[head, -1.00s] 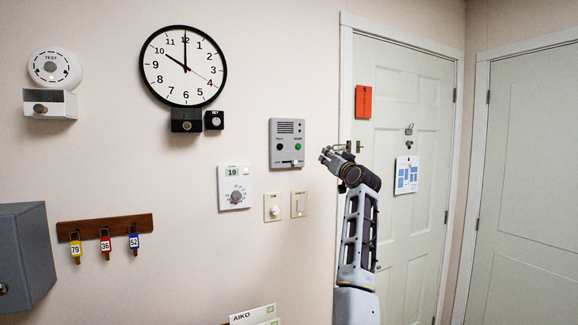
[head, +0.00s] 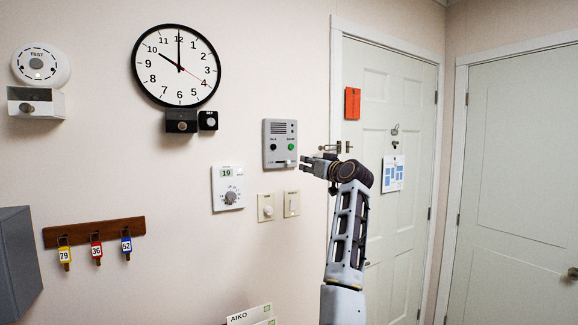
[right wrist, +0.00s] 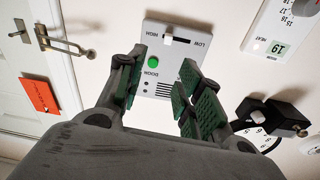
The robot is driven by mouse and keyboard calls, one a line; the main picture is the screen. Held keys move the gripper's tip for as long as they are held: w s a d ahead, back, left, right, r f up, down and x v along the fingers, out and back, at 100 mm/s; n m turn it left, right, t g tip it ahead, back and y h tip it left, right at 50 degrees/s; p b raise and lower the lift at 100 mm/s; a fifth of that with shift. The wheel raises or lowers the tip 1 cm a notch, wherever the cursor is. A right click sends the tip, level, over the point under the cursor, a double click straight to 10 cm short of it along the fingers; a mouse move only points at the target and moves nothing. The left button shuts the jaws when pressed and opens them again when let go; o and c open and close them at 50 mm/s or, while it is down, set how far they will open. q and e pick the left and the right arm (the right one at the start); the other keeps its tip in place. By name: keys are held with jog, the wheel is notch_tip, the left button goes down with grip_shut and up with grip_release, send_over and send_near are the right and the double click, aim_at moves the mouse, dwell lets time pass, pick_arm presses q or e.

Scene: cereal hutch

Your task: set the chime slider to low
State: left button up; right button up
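The grey chime panel (head: 280,144) is on the wall below and right of the clock. Its white slider knob (head: 290,162) is near the right end of the bottom slot. The right wrist view shows the panel (right wrist: 158,85) upside down. There the knob (right wrist: 168,40) is at the end marked HIGH, and LOW is marked at the other end. My right gripper (head: 309,166) is just right of the panel's lower edge. In the right wrist view (right wrist: 157,82) its green-padded fingers are spread and empty, with the panel beyond. No contact with the knob shows. My left gripper is out of view.
Below the panel are a thermostat (head: 228,188), a dimmer plate (head: 266,207) and a switch plate (head: 292,203). A door (head: 385,110) with a lever handle (head: 330,148) is close to the right of my gripper. A clock (head: 176,66) hangs upper left.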

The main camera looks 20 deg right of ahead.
jog(key=shift+a+f+n+g+y, duration=0.3)
jog(key=shift+a+f+n, duration=0.2)
jog(key=shift+n, duration=0.3)
jog(key=shift+d, duration=0.1)
